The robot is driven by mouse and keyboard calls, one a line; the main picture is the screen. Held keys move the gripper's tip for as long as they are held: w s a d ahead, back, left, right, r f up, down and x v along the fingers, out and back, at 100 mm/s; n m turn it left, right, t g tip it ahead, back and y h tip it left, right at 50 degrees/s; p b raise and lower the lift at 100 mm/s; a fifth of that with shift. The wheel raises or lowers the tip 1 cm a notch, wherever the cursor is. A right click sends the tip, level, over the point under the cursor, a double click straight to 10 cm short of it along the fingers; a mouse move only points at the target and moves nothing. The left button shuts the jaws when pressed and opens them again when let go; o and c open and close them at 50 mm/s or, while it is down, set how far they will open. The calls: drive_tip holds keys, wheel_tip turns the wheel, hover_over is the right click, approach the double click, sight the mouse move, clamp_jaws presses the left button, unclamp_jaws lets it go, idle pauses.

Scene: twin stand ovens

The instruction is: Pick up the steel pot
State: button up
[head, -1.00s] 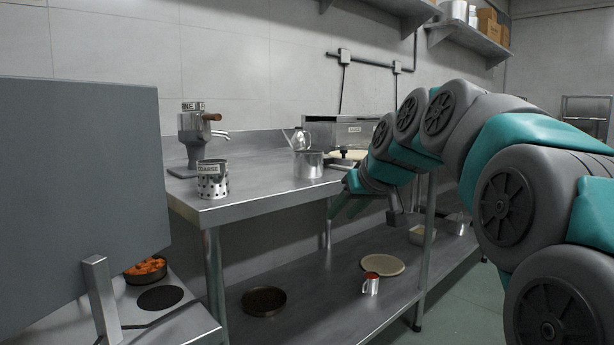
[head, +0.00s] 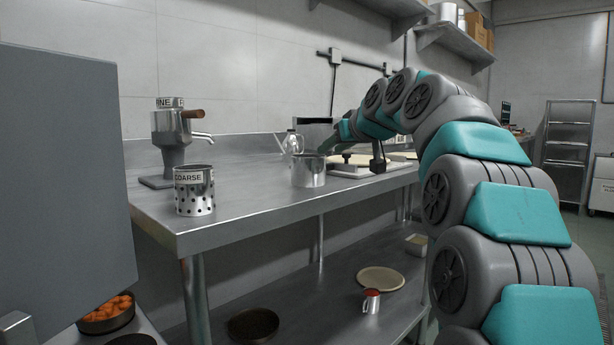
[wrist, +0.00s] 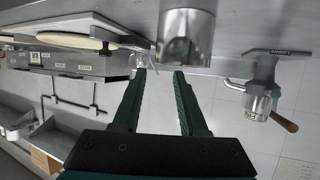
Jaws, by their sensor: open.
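The steel pot (head: 308,172), a plain shiny cylinder, stands upright on the steel table, near the middle of the head view. It also shows at the top middle of the upside-down wrist view (wrist: 186,38). My gripper (wrist: 160,74) is open and empty, its two dark green fingers apart. In the head view my gripper (head: 332,146) is at the far end of my arm, above the tabletop, a little up and right of the pot. It looks apart from the pot.
A perforated canister labelled COARSE (head: 194,192) and a grinder with a spout (head: 172,140) stand left on the table. A glass kettle (head: 291,145) is behind the pot. A flat pale disc (wrist: 75,40) lies near a steel machine.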

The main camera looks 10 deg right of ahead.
drive_tip(key=shift+d+x, duration=0.1)
drive_tip(key=shift+x, duration=1.25)
drive_tip(key=shift+d+x, duration=0.15)
drive_tip(key=shift+x, duration=1.15)
clamp_jaws()
drive_tip(key=shift+f, duration=0.1)
